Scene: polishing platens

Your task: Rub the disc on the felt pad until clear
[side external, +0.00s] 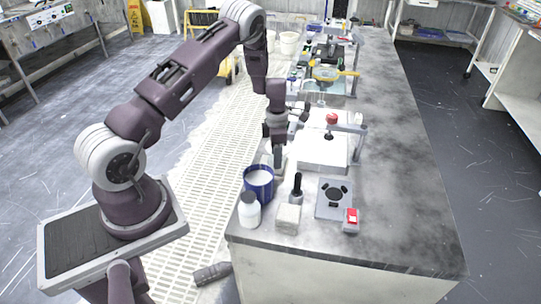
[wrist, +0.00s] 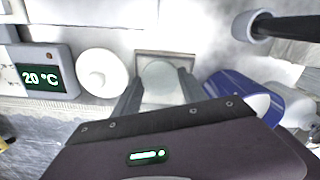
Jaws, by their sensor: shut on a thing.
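My gripper (wrist: 160,100) is shut on a pale, cloudy disc (wrist: 161,80), which sits between its two fingers in the wrist view. Behind the disc is a square pale pad with a thin tan border (wrist: 182,57), probably the felt pad. The disc overlaps the pad in this view; I cannot tell whether they touch. In the side view my gripper (side external: 278,165) points down near the bench's left edge, just behind the blue tub. The disc is hidden or too small to make out there.
A blue tub (side external: 259,190) of white material, a white bottle (side external: 249,212), a black-handled tool (side external: 297,187) and a beige block (side external: 288,219) stand close in front. A grey plate (side external: 325,208) and red-button box (side external: 350,225) are right. A 20 °C display (wrist: 42,75) shows left.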

